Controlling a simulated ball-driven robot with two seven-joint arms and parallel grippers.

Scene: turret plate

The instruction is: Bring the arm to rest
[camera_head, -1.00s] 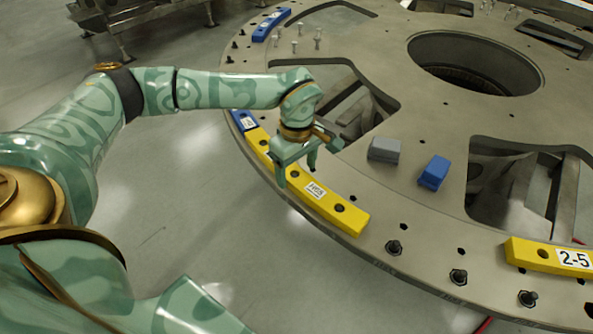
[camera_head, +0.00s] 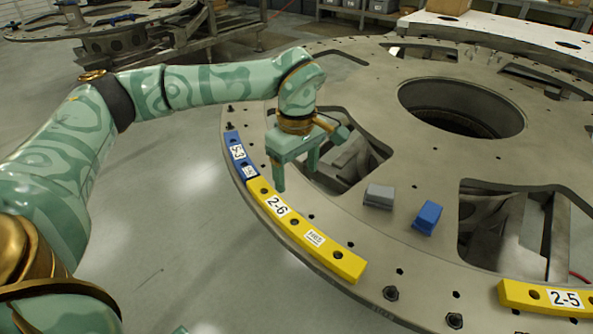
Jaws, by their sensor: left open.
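My left gripper (camera_head: 296,178) is open and empty, with its fingers pointing down. It hangs above the turret plate near the inner edge of the yellow segment marked 2-6 (camera_head: 317,242). I see no contact between the fingers and the segment. My left arm reaches in from the left with the elbow raised. The turret plate (camera_head: 400,245) is a large grey disc with a round central hole and wide cut-outs. My right gripper is not in view.
A blue segment (camera_head: 236,147) adjoins the yellow one. A grey block (camera_head: 379,196) and a blue block (camera_head: 427,218) stand on the plate, right of the gripper. Another yellow segment, 2-5 (camera_head: 540,297), lies at lower right. Open floor (camera_head: 190,230) lies left.

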